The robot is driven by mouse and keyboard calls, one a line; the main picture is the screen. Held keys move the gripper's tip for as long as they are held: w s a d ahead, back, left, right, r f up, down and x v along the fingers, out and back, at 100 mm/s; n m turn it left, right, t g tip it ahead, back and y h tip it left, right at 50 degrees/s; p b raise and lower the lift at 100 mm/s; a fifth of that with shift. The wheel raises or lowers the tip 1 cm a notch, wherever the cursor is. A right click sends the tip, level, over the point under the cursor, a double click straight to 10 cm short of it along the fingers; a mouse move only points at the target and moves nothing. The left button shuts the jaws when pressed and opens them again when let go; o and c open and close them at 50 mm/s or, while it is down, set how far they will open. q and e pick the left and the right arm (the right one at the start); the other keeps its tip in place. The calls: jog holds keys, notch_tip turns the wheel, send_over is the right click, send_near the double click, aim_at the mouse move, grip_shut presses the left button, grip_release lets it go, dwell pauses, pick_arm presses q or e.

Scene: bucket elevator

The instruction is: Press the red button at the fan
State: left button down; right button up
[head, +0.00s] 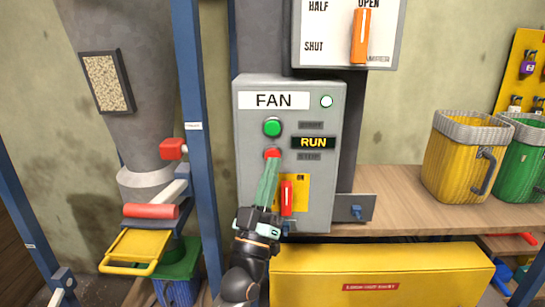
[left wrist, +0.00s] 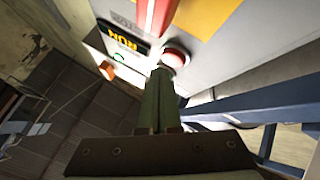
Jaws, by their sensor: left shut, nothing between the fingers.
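The grey fan box (head: 243,135) has a label reading FAN, a green button (head: 272,127) and below it the red button (head: 272,153). A display (head: 314,142) beside them shows RUN in yellow. My left gripper (head: 271,165) is shut and empty, its green fingers pointing up with the tips at the lower edge of the red button. In the left wrist view the red button (left wrist: 175,57) is just beyond the fingertips (left wrist: 160,76). I cannot tell whether they touch. My right gripper is not in view.
A red lever (head: 286,198) on a yellow plate is just right of my left fingers. A blue post (head: 197,130) stands left of the box. Above is a panel with an orange handle (head: 360,38). A yellow bin (head: 465,155) stands on the wooden bench (head: 400,195) at right.

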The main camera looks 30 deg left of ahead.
pick_arm(q)
jog(key=shift+w+a, duration=0.2)
jog(key=shift+w, duration=0.1)
jog(key=shift+w+a, duration=0.25)
jog(key=shift+w, duration=0.15)
dwell(0.7)
jog(key=shift+s+d, duration=0.1)
jog(key=shift+s, duration=0.05)
jog(key=shift+s+d+p, duration=0.3)
jog(key=shift+s+d, duration=0.1)
jog(key=shift+s, duration=0.2)
jog(key=shift+s+d+p, duration=0.15)
jog(key=shift+s+d, duration=0.3)
jog(key=shift+s, duration=0.25)
jog(key=shift+s+d+p, duration=0.2)
jog(key=shift+s+d, duration=0.2)
jog(key=shift+s, duration=0.35)
jog(key=shift+s+d+p, duration=0.15)
jog(key=shift+s+d, duration=0.3)
jog(key=shift+s, duration=0.25)
